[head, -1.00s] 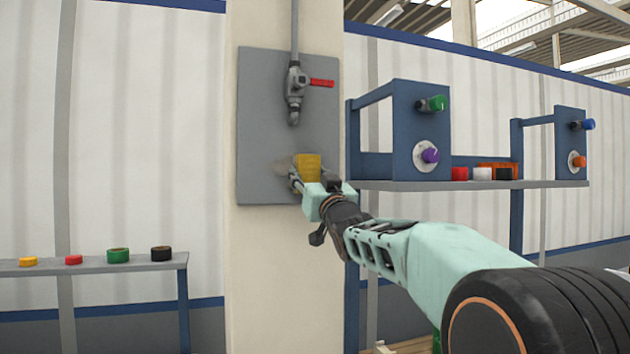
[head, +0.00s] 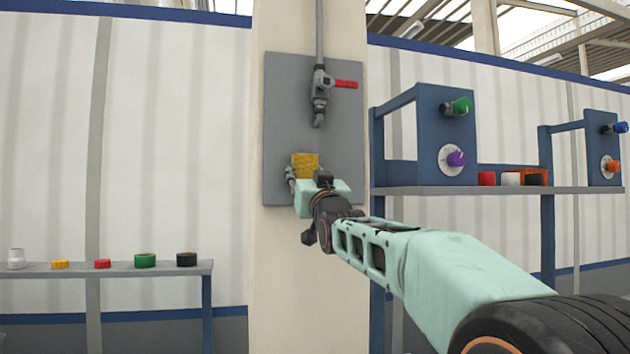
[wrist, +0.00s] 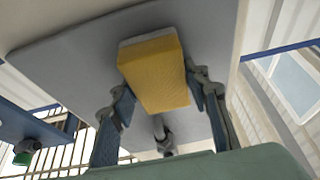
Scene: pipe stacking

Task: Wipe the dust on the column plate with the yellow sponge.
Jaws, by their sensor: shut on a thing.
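The grey column plate (head: 285,100) is fixed upright on the pale column. My gripper (head: 306,175) is shut on the yellow sponge (head: 305,160), at the lower left part of the plate. In the wrist view, the sponge (wrist: 157,72) sits between my two fingers (wrist: 162,92), its far face at the plate (wrist: 75,62). It appears to touch the plate, but the contact line is hard to see. No dust can be made out on the plate now; the area behind the sponge is hidden.
A grey pipe valve with a red handle (head: 345,85) hangs down the plate above the sponge. To the right stands a blue shelf frame (head: 440,190) with knobs and coloured caps. A low bench (head: 130,269) at left holds several coloured caps.

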